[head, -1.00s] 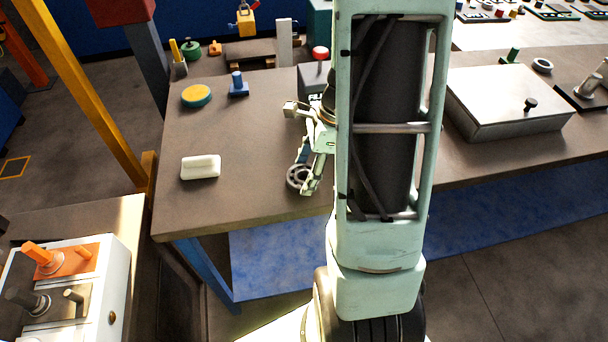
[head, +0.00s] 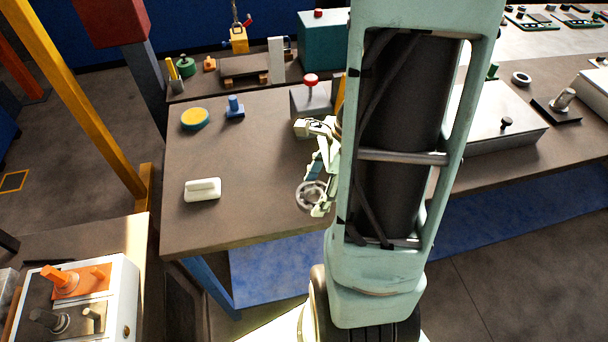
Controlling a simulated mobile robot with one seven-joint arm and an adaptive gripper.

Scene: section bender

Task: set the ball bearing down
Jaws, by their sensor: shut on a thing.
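The ball bearing (head: 309,196) is a grey metal ring in the head view, near the front edge of the brown workbench (head: 240,160). My gripper (head: 318,198) is shut on its right side. I cannot tell whether the ring touches the bench top or hangs just above it. My own arm column hides part of the bench to the right of the gripper.
A white block (head: 203,190) lies left on the bench. A yellow-green disc (head: 195,118), a blue knobbed piece (head: 234,108) and a red-button box (head: 311,95) stand further back. A metal box (head: 495,125) is at right. The bench between white block and bearing is clear.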

